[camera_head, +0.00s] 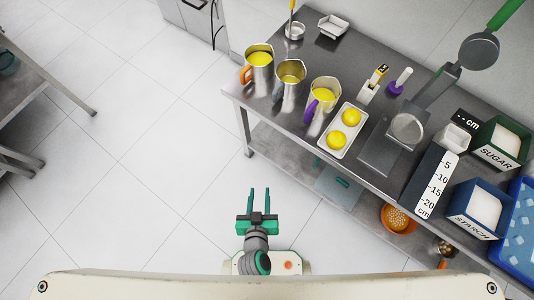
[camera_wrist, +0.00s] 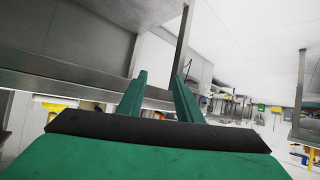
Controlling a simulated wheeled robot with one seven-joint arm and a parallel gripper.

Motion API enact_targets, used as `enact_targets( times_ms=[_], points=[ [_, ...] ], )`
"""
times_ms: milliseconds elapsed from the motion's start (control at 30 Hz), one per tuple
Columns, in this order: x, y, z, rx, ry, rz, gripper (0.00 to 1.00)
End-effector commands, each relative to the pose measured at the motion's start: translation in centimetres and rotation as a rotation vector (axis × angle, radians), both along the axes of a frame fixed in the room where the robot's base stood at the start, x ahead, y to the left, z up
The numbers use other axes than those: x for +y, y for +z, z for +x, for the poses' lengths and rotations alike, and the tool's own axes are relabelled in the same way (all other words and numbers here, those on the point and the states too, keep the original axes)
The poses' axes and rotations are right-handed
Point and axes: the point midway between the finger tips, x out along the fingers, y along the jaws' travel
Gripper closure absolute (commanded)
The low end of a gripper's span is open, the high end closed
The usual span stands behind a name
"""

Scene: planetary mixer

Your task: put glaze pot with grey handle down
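Three metal pots with yellow contents stand upright near the left end of the steel table. The middle one, with a handle that looks grey, is the glaze pot (camera_head: 290,72). To its left stands a pot with an orange handle (camera_head: 258,58), and to its right a pot with a purple handle (camera_head: 324,90). My gripper (camera_head: 260,189) is over the floor in front of the table, well apart from the pots. Its two green fingers are spread with nothing between them, which also shows in the wrist view (camera_wrist: 158,78). I cannot make out the glaze pot in the wrist view.
The steel table (camera_head: 240,92) also bears a white tray with two yellow balls (camera_head: 343,130), a scale (camera_head: 385,145), a sugar bin (camera_head: 503,142) and a starch bin (camera_head: 478,208). An orange bowl (camera_head: 397,218) sits on the lower shelf.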

Motion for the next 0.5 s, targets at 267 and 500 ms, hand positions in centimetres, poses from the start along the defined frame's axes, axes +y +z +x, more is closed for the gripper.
enact_targets(
  times_ms=[267,500],
  points=[
    [-0.8,9.4,-6.3,-0.143,0.048,0.079,0.68],
    [-2.4,16.5,-8.5,-0.275,0.009,0.074,0.68]
  ],
)
